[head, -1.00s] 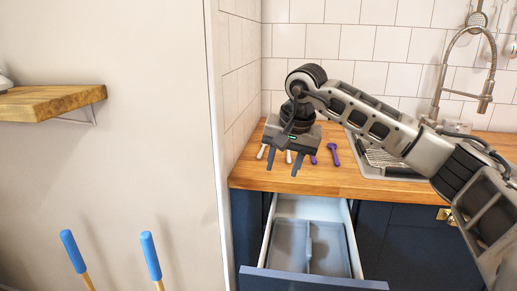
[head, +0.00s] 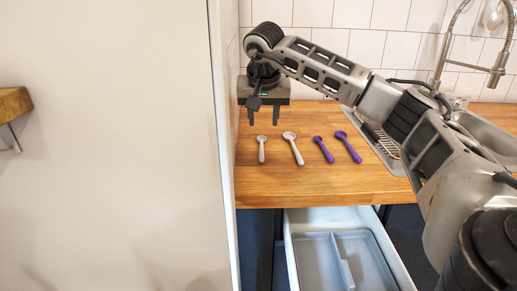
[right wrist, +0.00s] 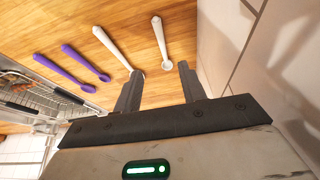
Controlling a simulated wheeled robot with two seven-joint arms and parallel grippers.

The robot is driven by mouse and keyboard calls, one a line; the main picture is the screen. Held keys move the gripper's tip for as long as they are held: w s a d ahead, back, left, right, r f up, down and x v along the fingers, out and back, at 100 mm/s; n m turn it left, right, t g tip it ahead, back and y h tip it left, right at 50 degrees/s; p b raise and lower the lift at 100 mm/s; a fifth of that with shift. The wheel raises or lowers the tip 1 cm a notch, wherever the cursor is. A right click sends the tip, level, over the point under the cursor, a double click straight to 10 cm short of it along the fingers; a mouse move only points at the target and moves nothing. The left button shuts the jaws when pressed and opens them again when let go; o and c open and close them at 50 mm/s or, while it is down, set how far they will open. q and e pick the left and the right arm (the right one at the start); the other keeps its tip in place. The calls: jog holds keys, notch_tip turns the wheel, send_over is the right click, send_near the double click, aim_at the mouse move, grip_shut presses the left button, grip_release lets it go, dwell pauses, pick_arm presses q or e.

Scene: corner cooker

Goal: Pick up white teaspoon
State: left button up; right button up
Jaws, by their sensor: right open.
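Two white spoons lie on the wooden counter. The smaller one, which looks like the white teaspoon (head: 261,149), is at the left, and the larger white spoon (head: 294,149) is to its right. My right gripper (head: 263,120) is open and empty, just behind the teaspoon's bowl end in the head view. In the right wrist view the teaspoon (right wrist: 161,43) lies ahead of the open fingers (right wrist: 158,72), apart from them. The larger white spoon (right wrist: 118,48) lies to its left there. My left gripper is not in view.
Two purple spoons, a shorter one (head: 323,149) and a longer one (head: 348,147), lie farther right. A wall panel (head: 225,150) stands close at the left. The sink's drainer (head: 385,145) is at the right. Below the counter, a drawer with a grey tray (head: 343,270) is open.

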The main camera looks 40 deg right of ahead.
send_over(262, 150)
jog(key=s+a, duration=0.1)
jog(key=s, duration=0.1)
jog(key=f, duration=0.5)
jog(key=shift+w+a+f, duration=0.15)
jog(key=shift+w+f, duration=0.05)
jog(key=shift+a+x, duration=0.15)
jog(key=shift+x, duration=1.15)
jog(key=shift+a+x, duration=0.1)
jog(key=shift+x, duration=1.2)
jog(key=shift+s+f+p, duration=0.15)
jog(key=shift+p, duration=0.15)
grip_shut()
